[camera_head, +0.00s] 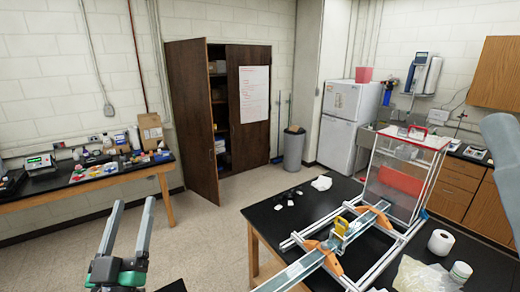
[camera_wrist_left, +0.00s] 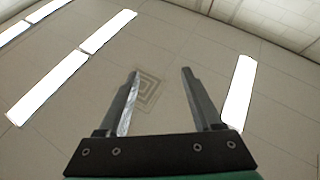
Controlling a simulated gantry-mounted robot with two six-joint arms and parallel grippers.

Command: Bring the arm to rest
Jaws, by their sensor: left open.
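My left gripper (camera_head: 134,203) is at the lower left of the head view, fingers pointing up, open and empty. It is well apart from the black table with the frame. My right gripper is not in view; a grey-blue piece that looks like an arm link shows at the right edge.
A cluttered bench (camera_head: 60,198) stands along the left wall. Open floor (camera_head: 215,235) lies between the bench and the table.

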